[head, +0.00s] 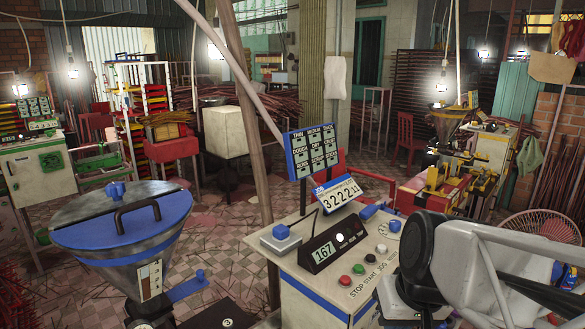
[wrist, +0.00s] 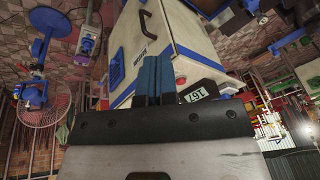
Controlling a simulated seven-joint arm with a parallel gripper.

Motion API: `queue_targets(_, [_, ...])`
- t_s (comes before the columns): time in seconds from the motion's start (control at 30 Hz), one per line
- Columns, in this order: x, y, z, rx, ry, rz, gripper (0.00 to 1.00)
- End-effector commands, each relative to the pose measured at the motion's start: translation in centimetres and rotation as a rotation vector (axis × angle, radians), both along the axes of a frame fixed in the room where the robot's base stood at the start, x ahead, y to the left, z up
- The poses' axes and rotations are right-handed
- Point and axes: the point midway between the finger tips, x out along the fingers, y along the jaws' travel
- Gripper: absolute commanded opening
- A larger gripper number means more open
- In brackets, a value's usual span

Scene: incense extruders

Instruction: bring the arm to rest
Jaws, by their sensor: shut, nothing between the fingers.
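My gripper (wrist: 157,62) shows in the wrist view with its two blue fingers together and nothing between them. The fingers appear in front of the white control cabinet (wrist: 153,30), which looks tilted in that view; I cannot tell the gap between them. My arm (head: 490,260), with pale links and a black joint, fills the lower right of the head view, beside the control cabinet (head: 300,268). The gripper cannot be made out clearly in the head view.
The cabinet top carries a display reading 167 (head: 323,252), several buttons and a blue-framed sign board (head: 312,150). A blue-lidded hopper (head: 123,222) stands at left. A yellow and red machine (head: 450,180) and a fan (head: 541,228) stand at right. Tiled floor lies open behind.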

Motion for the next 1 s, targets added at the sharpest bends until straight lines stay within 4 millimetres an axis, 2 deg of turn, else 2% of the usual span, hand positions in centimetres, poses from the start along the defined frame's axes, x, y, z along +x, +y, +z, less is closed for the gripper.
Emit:
queue_targets(0.1, [-2.2,-1.0,-0.2,-0.072,0.009,-0.029,0.0])
queue_targets(0.3, [-3.8,-2.1,-0.4,-0.136,0.014,-0.062,0.0])
queue_targets(1.0, [-4.0,-2.2,-0.5,-0.141,0.015,-0.066,0.0])
